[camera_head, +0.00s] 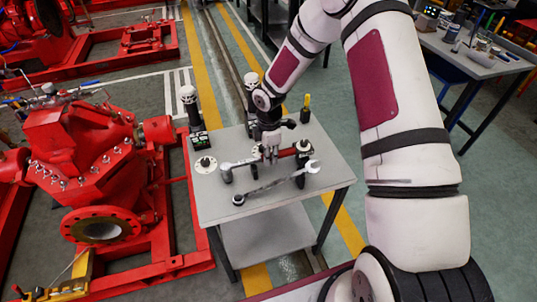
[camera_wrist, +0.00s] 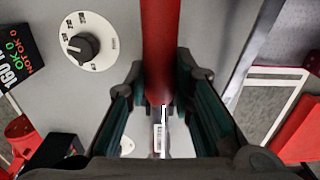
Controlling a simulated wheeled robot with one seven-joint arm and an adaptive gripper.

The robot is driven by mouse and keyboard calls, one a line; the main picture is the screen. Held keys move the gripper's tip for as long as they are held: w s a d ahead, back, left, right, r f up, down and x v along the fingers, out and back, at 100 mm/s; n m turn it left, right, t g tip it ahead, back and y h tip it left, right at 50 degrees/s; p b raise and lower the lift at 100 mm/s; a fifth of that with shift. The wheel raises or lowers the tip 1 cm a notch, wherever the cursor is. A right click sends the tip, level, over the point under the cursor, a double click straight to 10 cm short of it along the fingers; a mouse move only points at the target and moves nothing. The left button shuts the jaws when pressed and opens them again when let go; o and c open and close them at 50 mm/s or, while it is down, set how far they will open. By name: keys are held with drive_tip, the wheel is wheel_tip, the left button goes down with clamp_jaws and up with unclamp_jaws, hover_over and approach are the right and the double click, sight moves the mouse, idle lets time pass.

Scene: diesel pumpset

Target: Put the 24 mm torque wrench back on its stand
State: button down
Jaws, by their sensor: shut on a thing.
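A torque wrench with a red handle (camera_wrist: 160,45) and a silver shaft is between my gripper's fingers (camera_wrist: 165,120) in the wrist view. In the head view my gripper (camera_head: 270,155) is shut on this wrench over the table, with the silver head (camera_head: 227,168) to the left and the red handle (camera_head: 287,152) to the right. A dark upright support (camera_head: 301,172) stands near the right ends of both wrenches. I cannot tell whether the held wrench touches a support. Size marks are not readable.
The grey table (camera_head: 325,190) also bears a white dial (camera_head: 205,165), which shows in the wrist view (camera_wrist: 84,46), a display box (camera_head: 198,143) and a yellow-handled tool (camera_head: 306,105). A red pumpset (camera_head: 90,150) stands close to the left. The table's front right is clear.

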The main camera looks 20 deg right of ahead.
drive_tip(key=shift+f+b, duration=0.35)
drive_tip(key=shift+f, duration=0.6)
drive_tip(key=c, duration=1.3)
unclamp_jaws()
wheel_tip(320, 180, up, 12)
drive_tip(key=shift+s+r, duration=0.1)
